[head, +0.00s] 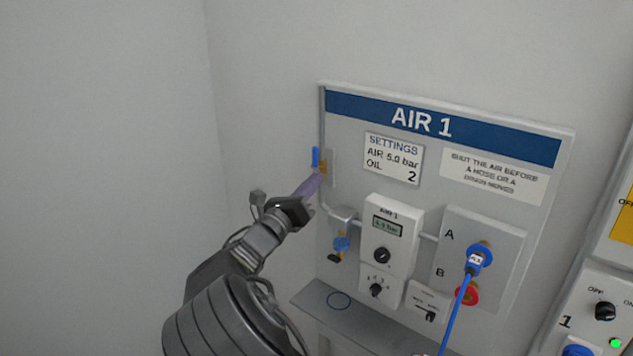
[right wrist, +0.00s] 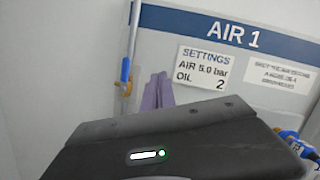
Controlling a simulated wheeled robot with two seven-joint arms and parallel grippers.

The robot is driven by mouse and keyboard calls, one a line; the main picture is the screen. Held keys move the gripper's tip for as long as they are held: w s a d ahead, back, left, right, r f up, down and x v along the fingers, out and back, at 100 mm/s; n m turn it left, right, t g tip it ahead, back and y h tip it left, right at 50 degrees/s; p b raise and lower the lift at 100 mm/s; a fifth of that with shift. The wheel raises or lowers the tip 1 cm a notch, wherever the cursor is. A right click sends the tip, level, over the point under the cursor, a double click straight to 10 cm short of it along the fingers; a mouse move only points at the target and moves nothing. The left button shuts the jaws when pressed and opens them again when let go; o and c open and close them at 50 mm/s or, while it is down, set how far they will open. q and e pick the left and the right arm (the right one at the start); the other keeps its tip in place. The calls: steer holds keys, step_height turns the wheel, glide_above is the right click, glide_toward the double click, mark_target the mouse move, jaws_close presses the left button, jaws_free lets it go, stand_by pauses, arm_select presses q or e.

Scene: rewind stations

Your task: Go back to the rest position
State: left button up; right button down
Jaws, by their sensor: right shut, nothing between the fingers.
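My right gripper (head: 316,180) is at the left edge of the AIR 1 panel (head: 345,125). Its purple fingers are together and empty, close to a valve with a blue handle (head: 315,156) standing upright on the pipe. In the head view I cannot tell whether the fingertips touch the valve. In the right wrist view the purple fingers (right wrist: 158,90) show to the right of the blue handle (right wrist: 125,70), with a gap in the picture. My right arm reaches up from the bottom of the head view. My left gripper is not in view.
The panel carries a gauge box (head: 404,222), a small blue filter unit (head: 341,243), and a blue hose (head: 458,312) plugged in at A above a red fitting (head: 467,296). A grey shelf (head: 315,297) juts out below. Bare wall lies left of the panel.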

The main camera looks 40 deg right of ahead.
steer(key=shift+f, duration=0.1)
stand_by(0.4)
steer(key=s+a+f+m+g+y, duration=0.1)
steer(key=s+f+m+g+y, duration=0.2)
steer(key=f, duration=0.9)
steer(key=s+f+m+g+y, duration=0.1)
steer(key=s+f+y, duration=0.3)
steer(key=f, duration=0.8)
steer(key=s+a+f+m+g+y, duration=0.1)
steer(key=s+f+m+g+y, duration=0.15)
steer(key=s+f, duration=0.65)
steer(key=s+a+f+m+g+y, duration=0.2)
steer(key=s+a+f+m+y, duration=0.3)
steer(key=a+f, duration=0.4)
steer(key=s+a+f+m+g+y, duration=0.1)
steer(key=s+a+f+m+y, duration=0.2)
steer(key=s+a+f, duration=0.6)
steer(key=s+a+f+m+t+y, duration=0.1)
steer(key=s+a+m+y, duration=0.1)
steer(key=a+m, duration=0.5)
steer(key=s+a+f+m+t+y+b, duration=0.1)
steer(key=s+a+m+y, duration=0.1)
steer(key=a+m, duration=0.6)
steer(key=shift+s+a+f+y, duration=0.15)
steer(key=shift+s+a+y, duration=0.2)
steer(key=shift+a+y, duration=0.45)
